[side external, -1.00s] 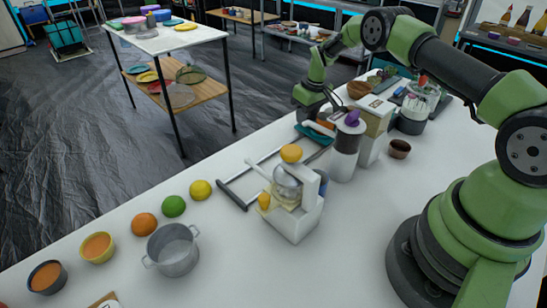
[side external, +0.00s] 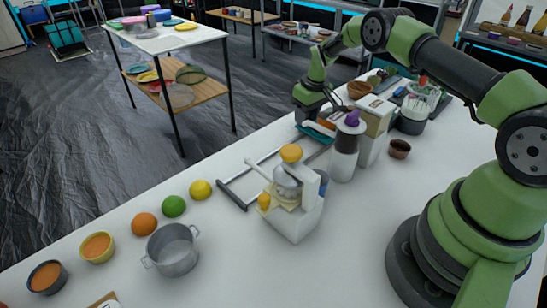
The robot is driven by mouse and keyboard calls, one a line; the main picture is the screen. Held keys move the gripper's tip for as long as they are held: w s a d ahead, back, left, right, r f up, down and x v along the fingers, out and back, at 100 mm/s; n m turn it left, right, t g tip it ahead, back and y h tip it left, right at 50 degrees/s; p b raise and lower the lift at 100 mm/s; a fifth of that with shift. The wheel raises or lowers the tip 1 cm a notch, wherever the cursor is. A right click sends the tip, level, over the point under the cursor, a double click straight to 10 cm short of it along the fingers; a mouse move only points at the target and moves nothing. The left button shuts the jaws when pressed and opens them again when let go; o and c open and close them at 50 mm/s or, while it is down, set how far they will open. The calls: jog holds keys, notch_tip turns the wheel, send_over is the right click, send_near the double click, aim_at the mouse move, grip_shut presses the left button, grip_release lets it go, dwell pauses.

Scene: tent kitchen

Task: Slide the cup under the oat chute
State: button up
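My gripper (side external: 331,105) is low over the far side of the white counter, left of and behind a dispenser with a purple knob (side external: 347,148). Its fingers are small and partly hidden, so I cannot tell whether they are open or shut. An orange-brown object (side external: 325,118), perhaps the cup, shows partly just below the gripper; I cannot tell whether they touch. A tall cream box-like unit (side external: 378,112) stands right of the purple-knobbed dispenser. Which of these has the oat chute is not clear. A small dark brown cup or bowl (side external: 399,149) stands apart, right of the cream unit.
A white citrus press (side external: 293,222) with fruit stands mid-counter, beside a dark-handled frame (side external: 233,195). A teal tray (side external: 317,133) lies near the gripper. A metal pot (side external: 173,254), loose fruit and bowls occupy the front left. The counter's front middle is clear.

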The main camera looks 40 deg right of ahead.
jog(key=shift+o, duration=0.7)
jog(key=shift+d+r+h, duration=0.3)
jog(key=shift+d+r, duration=0.25)
jog(key=shift+d, duration=0.3)
notch_tip(320, 180, up, 6)
jog(key=shift+s+a+f, duration=0.1)
jog(key=shift+a+f, duration=0.05)
